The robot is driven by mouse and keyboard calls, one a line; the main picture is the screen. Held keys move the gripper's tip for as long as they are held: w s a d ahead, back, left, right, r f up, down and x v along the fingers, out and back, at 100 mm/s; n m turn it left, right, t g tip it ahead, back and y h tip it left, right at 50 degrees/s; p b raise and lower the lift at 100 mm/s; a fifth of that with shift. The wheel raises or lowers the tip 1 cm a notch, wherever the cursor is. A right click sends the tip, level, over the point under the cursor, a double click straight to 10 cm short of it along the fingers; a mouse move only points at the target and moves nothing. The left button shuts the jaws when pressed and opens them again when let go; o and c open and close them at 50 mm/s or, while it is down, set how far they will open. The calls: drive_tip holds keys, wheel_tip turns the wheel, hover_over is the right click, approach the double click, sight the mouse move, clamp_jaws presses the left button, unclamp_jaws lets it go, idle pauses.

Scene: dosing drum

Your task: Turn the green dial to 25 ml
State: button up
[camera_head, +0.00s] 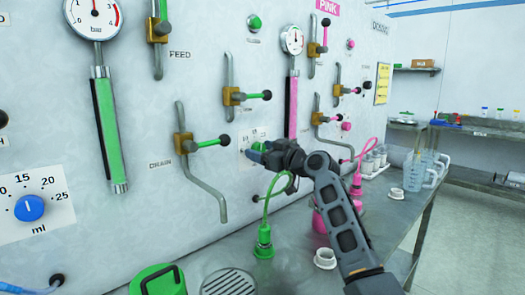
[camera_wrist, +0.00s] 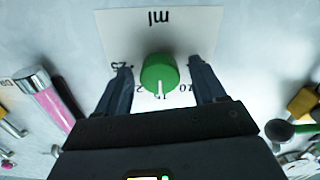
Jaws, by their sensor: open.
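The green dial (camera_wrist: 159,72) sits on a white scale plate (camera_wrist: 125,28), upside down in the wrist view. Its white pointer line points to about the 15 mark, between the partly hidden 20 and the 10; the 25 shows beside the left finger. My gripper (camera_wrist: 160,76) is open, with one finger on each side of the dial and visible gaps between fingers and dial. In the head view my gripper (camera_head: 264,152) is at the wall panel and mostly hides the dial.
A blue dial (camera_head: 30,208) on its own ml plate is at far left. A green-handled drain valve (camera_head: 208,143) and a pink cylinder (camera_head: 291,107) flank my gripper on the panel. Below stand a green hose fitting (camera_head: 264,242) and a white cup (camera_head: 325,258) on the bench.

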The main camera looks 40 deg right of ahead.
drive_tip(key=shift+c, duration=0.2)
drive_tip(key=c, duration=1)
drive_tip(key=shift+m, duration=0.3)
drive_tip(key=m, duration=0.3)
drive_tip(key=shift+m, duration=0.4)
drive_tip(key=m+p, duration=0.1)
drive_tip(key=m, duration=0.3)
drive_tip(key=shift+r+p, duration=0.1)
drive_tip(key=shift+p, duration=0.2)
drive_tip(key=m+p, duration=0.2)
drive_tip(key=m, duration=0.3)
drive_tip(key=shift+m+p, duration=1.2)
drive_tip(key=shift+m, duration=1.1)
